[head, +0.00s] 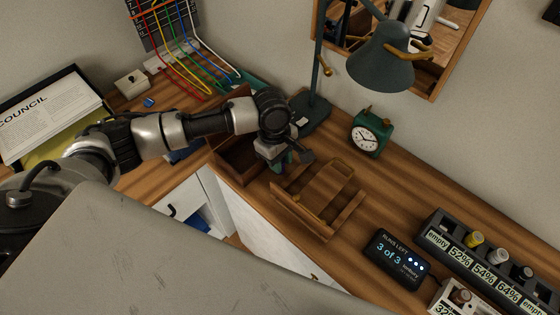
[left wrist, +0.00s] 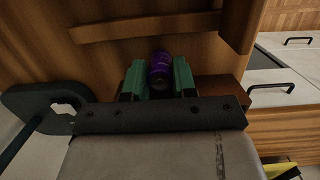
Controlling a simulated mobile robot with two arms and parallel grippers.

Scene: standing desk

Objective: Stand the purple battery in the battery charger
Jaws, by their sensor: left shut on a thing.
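My left gripper (head: 283,163) hangs over the desk beside a wooden tray. It also shows in the left wrist view (left wrist: 160,80), with its green fingers shut on the purple battery (left wrist: 160,68). One end of the battery faces the wrist camera; the battery cannot be made out in the head view. The dark battery charger (head: 468,251) is at the lower right of the head view, well apart from the gripper. Its labels read empty, 52%, 54%, 64% and empty; yellow, white and dark batteries stand in the middle slots. My right gripper is not in view.
The wooden tray (head: 302,211) lies between gripper and charger. A "runs left" display (head: 397,260) and a pale 32% device (head: 449,298) stand near the charger. The green clock (head: 369,133) and desk lamp (head: 380,62) are behind. An open wooden box (head: 232,165) is left of the gripper.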

